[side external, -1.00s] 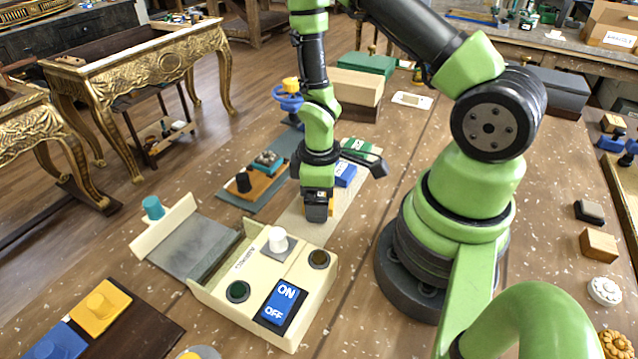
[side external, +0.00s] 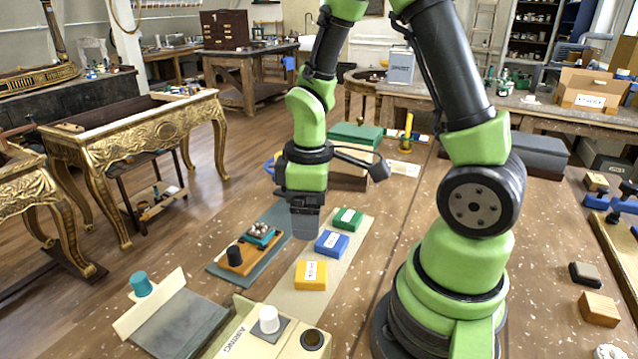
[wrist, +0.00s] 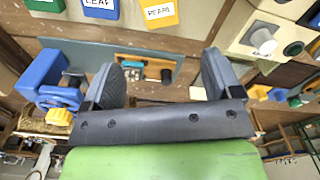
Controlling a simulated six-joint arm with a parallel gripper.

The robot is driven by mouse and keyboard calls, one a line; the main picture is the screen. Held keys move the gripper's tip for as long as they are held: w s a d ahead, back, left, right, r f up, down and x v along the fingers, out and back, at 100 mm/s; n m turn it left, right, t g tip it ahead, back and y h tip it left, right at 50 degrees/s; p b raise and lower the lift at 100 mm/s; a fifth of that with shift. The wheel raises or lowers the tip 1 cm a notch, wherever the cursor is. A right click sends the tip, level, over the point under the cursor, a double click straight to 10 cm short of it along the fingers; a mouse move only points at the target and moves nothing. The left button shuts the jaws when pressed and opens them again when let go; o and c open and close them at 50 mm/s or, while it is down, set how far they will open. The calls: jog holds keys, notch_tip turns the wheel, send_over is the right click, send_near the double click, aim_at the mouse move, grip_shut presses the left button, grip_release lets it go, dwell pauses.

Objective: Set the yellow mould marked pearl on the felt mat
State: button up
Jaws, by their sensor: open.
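The yellow mould (side external: 311,275) lies flat on a long pale strip, label up; its label reads PEARL in the wrist view (wrist: 160,14). A blue mould (side external: 332,243), marked LEAF in the wrist view (wrist: 101,8), and a green mould (side external: 348,217) lie behind it in a row. My gripper (side external: 305,228) is open and empty, apart from the yellow mould, behind and above it. Both fingers show spread in the wrist view (wrist: 163,78). A grey-blue mat (side external: 282,222) lies left of the strip; I cannot tell whether it is felt.
A wooden board with a dark knob (side external: 234,255) and a teal piece sits on the grey-blue mat. A cream control box (side external: 235,338) stands in front. A blue stand with a yellow knob (wrist: 60,117) shows in the wrist view. The pale strip's front end (side external: 285,302) is bare.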

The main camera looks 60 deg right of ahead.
jog(key=s+a+r+m+t+y, duration=0.1)
jog(key=s+a+r+m+t, duration=0.2)
jog(key=r, duration=0.6)
jog(key=s+a+r+m+t+y, duration=0.1)
jog(key=s+a+r+m+t, duration=0.3)
jog(key=r, duration=0.4)
jog(key=shift+s+r+m, duration=0.35)
jog(key=shift+s+m, duration=0.05)
jog(key=shift+m, duration=0.2)
